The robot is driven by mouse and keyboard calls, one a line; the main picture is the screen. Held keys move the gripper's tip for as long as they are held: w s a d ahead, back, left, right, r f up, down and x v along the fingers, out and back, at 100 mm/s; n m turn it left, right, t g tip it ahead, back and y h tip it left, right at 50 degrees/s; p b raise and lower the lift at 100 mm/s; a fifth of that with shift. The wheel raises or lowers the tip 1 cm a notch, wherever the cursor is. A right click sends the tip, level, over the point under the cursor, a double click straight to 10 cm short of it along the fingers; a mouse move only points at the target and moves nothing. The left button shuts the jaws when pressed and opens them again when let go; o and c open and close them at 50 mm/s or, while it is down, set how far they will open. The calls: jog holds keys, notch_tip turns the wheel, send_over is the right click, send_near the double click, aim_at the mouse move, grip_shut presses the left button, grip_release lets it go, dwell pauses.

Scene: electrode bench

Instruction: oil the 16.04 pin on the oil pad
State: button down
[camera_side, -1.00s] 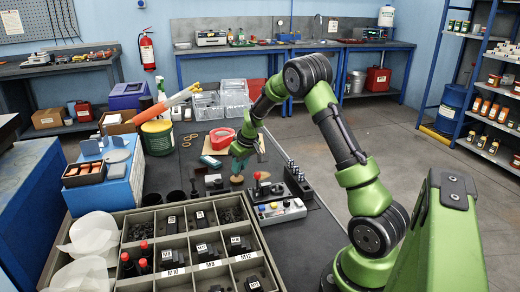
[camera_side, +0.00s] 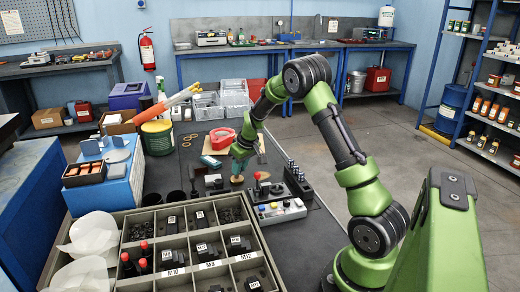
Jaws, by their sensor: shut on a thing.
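My gripper (camera_side: 238,176) is at the middle of the dark bench, pointing down just left of a small block with a red knob (camera_side: 262,178). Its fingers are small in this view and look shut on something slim. I take that to be the 16.04 pin, but its marking cannot be read and the fingers mostly hide it. I cannot make out for certain which item is the oil pad, or whether the held thing touches anything. A rack of upright pins (camera_side: 297,180) stands to the right of the gripper.
A grey control box with buttons (camera_side: 280,210) stands in front of the gripper. A large compartment tray (camera_side: 200,268) fills the front. Dark cups (camera_side: 177,198) and a small black stand (camera_side: 213,184) are to the left. A red tape-like item (camera_side: 222,138) lies behind.

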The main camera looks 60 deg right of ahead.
jog(key=shift+r, duration=3.5)
